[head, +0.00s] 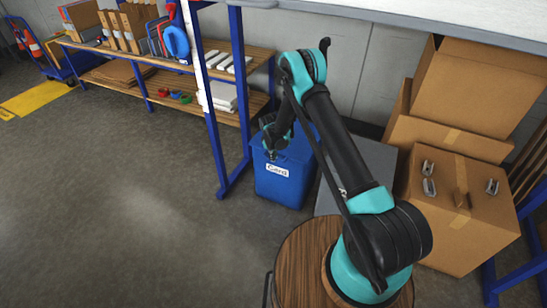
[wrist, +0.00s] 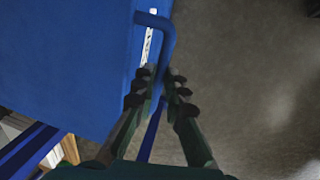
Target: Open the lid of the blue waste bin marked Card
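The blue waste bin (head: 283,187) stands on the floor, with a white label reading "Card" (head: 277,170) on its front. Its top is partly hidden by my arm, and the lid looks down. In the wrist view the blue lid (wrist: 65,60) fills the upper left, and a bent blue handle bar (wrist: 167,42) sticks out from its edge. My gripper (head: 271,153) is at the bin's front upper edge. In the wrist view my gripper (wrist: 156,82) is open, its two fingers on either side of the bar's lower end. I cannot tell whether they touch it.
A blue-legged shelf (head: 215,120) stands left of the bin. A grey box-like thing (head: 365,165) is close on its right, and cardboard boxes (head: 455,205) are stacked further right. A round wooden top (head: 300,265) lies under my arm's base. The floor at left is clear.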

